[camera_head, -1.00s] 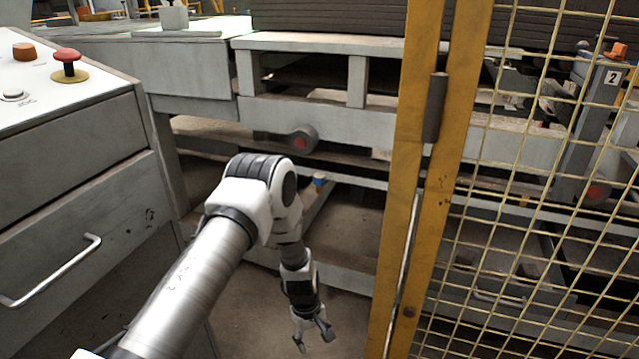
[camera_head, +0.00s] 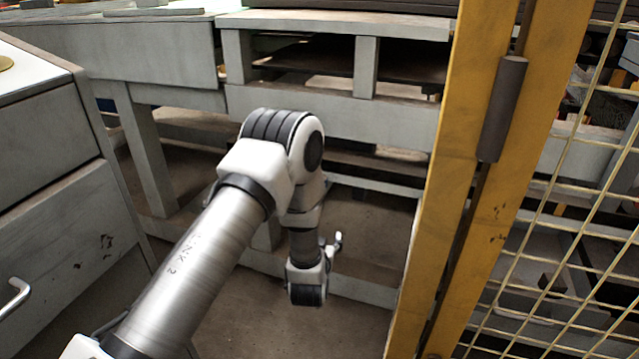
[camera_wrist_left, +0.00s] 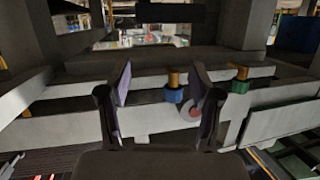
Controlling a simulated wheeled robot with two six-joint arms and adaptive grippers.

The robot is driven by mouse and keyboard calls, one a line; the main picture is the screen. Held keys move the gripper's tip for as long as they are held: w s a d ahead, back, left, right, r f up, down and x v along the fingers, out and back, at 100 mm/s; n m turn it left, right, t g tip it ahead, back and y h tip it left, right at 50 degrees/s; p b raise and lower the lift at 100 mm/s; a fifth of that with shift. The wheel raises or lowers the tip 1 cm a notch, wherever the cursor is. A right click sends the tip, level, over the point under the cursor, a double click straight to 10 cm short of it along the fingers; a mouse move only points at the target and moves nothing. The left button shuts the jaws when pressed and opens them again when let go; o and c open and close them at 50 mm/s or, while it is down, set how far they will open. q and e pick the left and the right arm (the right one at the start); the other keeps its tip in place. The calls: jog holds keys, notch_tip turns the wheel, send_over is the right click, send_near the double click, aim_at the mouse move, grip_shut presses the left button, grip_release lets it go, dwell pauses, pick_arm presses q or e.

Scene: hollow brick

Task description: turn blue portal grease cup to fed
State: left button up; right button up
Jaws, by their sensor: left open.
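The blue portal grease cup (camera_wrist_left: 174,95), with a brass-coloured upper part, is on the pale beam in the left wrist view. It appears between the two fingers of my left gripper (camera_wrist_left: 162,80), nearer the right finger. The fingers are spread and nothing is held; I see no contact with the cup. In the head view my left gripper (camera_head: 333,243) is low between the grey machine and the yellow post, partly hidden by my wrist. The blue cup cannot be made out there. My right gripper is not in view.
A similar green cup (camera_wrist_left: 240,86) stands on the beam to the right. A red-centred round part (camera_wrist_left: 192,110) is just below the blue cup. In the head view, a yellow post (camera_head: 440,200) with mesh fencing bounds the right, and a grey cabinet (camera_head: 60,215) the left.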

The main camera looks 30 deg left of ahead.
pick_arm(q)
jog(key=w+a+r+y, duration=0.1)
jog(key=w+a+r, duration=0.1)
jog(key=w, duration=0.1)
jog(key=w+a+r+n+t+y+b, duration=0.1)
jog(key=w+a+r, duration=0.2)
jog(key=w+a+r+t+y+b, duration=0.1)
jog(key=w+a+r, duration=0.1)
jog(key=w, duration=0.2)
jog(key=shift+w+a+r+n, duration=0.1)
jog(key=shift+a+r+n, duration=0.2)
jog(key=shift+r+n, duration=0.1)
jog(key=shift+w+a, duration=0.1)
jog(key=shift+w, duration=0.1)
jog(key=shift+r, duration=0.1)
jog(key=c, duration=1.2)
